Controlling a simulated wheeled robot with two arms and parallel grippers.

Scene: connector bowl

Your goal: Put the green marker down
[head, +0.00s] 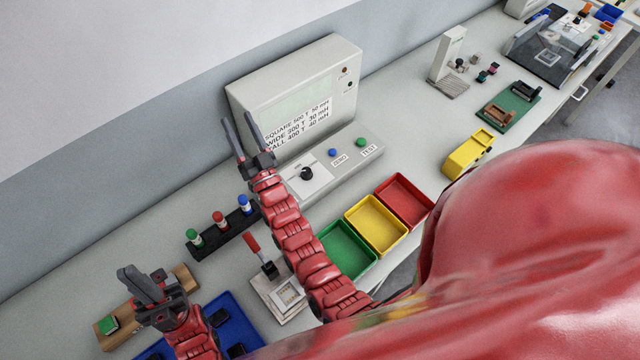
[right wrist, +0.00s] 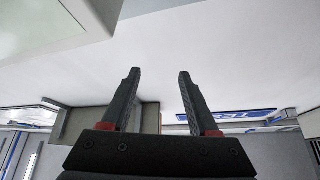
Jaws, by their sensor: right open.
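The green marker (head: 195,239) stands upright in a black rack (head: 228,237), at its left end. A red marker (head: 220,220) and a blue marker (head: 245,204) stand beside it. My right gripper (head: 236,118) is open and raised in front of the meter box, apart from the rack. The right wrist view shows its two fingers (right wrist: 158,73) spread with nothing between them. My left gripper (head: 141,283) is at the lower left, over a wooden block, in front of the rack. I cannot tell how far its fingers are apart.
A meter box (head: 300,85) with knob and buttons stands behind. Green (head: 345,250), yellow (head: 376,224) and red (head: 404,201) trays lie to the right. A red-handled fixture (head: 281,291), a wooden block (head: 107,340) and a blue tray (head: 236,313) are nearer. Table left of the rack is clear.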

